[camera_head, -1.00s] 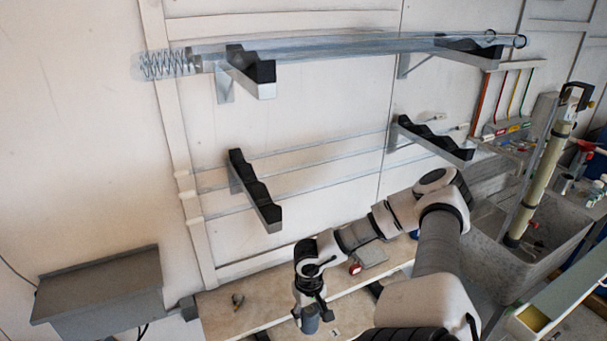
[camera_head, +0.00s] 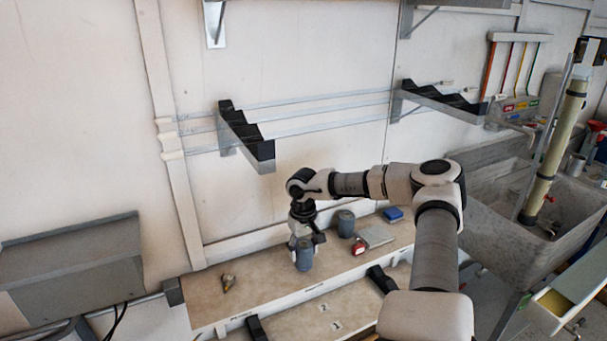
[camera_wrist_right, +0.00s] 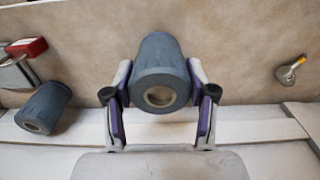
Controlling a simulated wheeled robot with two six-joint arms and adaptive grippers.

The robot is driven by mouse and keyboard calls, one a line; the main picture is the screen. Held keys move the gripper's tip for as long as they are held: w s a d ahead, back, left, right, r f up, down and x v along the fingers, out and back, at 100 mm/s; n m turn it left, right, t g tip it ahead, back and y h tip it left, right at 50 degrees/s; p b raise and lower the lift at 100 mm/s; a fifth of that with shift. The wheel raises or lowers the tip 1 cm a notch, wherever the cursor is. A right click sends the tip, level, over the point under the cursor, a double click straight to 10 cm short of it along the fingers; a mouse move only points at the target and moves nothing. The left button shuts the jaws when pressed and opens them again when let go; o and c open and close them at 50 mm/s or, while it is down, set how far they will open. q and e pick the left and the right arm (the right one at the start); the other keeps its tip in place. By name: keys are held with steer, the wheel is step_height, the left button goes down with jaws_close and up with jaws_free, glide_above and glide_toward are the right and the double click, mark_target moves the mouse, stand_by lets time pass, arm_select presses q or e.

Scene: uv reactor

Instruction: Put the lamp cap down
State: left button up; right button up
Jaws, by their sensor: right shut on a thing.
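My right gripper (camera_head: 304,246) is shut on a grey-blue lamp cap (camera_head: 303,262) over the left-middle part of the wooden bench (camera_head: 255,277). In the right wrist view, the cap (camera_wrist_right: 160,62) sits between the two fingers of the gripper (camera_wrist_right: 160,97), with its round holed end towards the camera. Whether the cap touches the bench I cannot tell. My left gripper is not in view.
A red item (camera_head: 358,246), a grey metal piece (camera_head: 377,236) and a blue item (camera_head: 393,213) lie right of the held cap. A small brass-coloured piece (camera_head: 228,282) lies left. Bench between it and the gripper is clear. A black-topped wall bracket (camera_head: 245,138) is above.

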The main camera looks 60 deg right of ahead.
step_height(320, 180, down, 2)
steer(key=shift+d+f, duration=0.1)
steer(key=shift+c, duration=0.6)
arm_select(q)
steer(key=shift+f, duration=0.6)
arm_select(e)
steer(key=o, duration=1.5)
steer(key=shift+o, duration=0.2)
step_height(320, 180, up, 12)
steer(key=p, duration=1)
steer(key=shift+r, duration=0.2)
arm_select(q)
step_height(320, 180, up, 10)
steer(key=shift+r, duration=0.15)
arm_select(e)
steer(key=shift+f, duration=0.15)
